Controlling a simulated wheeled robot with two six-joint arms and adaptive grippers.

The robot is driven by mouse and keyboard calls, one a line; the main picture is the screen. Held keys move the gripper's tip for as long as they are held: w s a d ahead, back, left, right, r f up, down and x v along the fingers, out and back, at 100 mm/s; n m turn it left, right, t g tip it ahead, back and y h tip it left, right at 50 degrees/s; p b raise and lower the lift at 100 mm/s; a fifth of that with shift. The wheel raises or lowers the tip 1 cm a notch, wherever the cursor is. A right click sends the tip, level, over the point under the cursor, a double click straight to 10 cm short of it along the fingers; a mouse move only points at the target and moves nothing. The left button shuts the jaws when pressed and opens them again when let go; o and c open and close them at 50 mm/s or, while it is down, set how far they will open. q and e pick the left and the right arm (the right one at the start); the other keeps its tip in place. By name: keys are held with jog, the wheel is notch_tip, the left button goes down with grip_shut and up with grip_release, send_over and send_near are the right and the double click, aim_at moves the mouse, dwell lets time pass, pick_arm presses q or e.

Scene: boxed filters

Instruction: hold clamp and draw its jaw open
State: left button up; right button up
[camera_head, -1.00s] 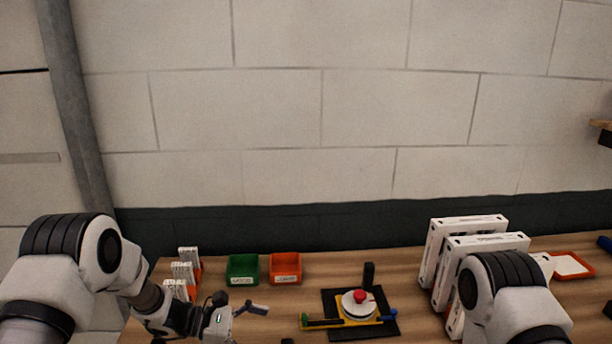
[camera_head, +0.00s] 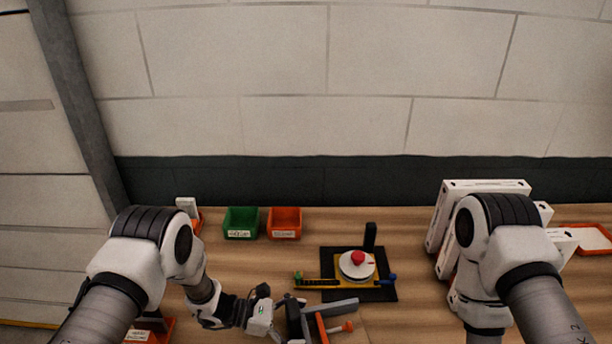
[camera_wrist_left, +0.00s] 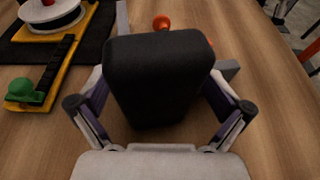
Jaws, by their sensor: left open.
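The clamp shows in the head view at the front edge, with a grey bar (camera_head: 335,308), an orange jaw (camera_head: 322,327) and a small orange knob (camera_head: 346,327). My left gripper (camera_head: 284,318) is beside its left end. In the left wrist view a large black block (camera_wrist_left: 160,70), seemingly the clamp's grip, stands between the spread fingers of my left gripper (camera_wrist_left: 161,106). The fingers are apart, with a gap on each side near their tips. The block hides most of the clamp; the knob (camera_wrist_left: 161,22) shows beyond it. My right gripper is out of view.
A black mat (camera_head: 329,264) with a yellow fixture, white disc and red knob (camera_head: 358,258) lies just behind the clamp. Green (camera_head: 240,223) and orange (camera_head: 284,223) bins stand at the back. White boxed filters (camera_head: 470,187) stand at right. Wood is bare between bins and mat.

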aim_at(329, 326)
pick_arm(q)
jog(key=shift+b+x, duration=0.3)
jog(key=shift+x, duration=1.1)
jog(key=shift+a, duration=0.1)
jog(key=c, duration=0.7)
jog(key=shift+c, duration=0.3)
jog(key=shift+f, duration=0.1)
jog(key=shift+c, duration=0.2)
jog(key=o, duration=0.8)
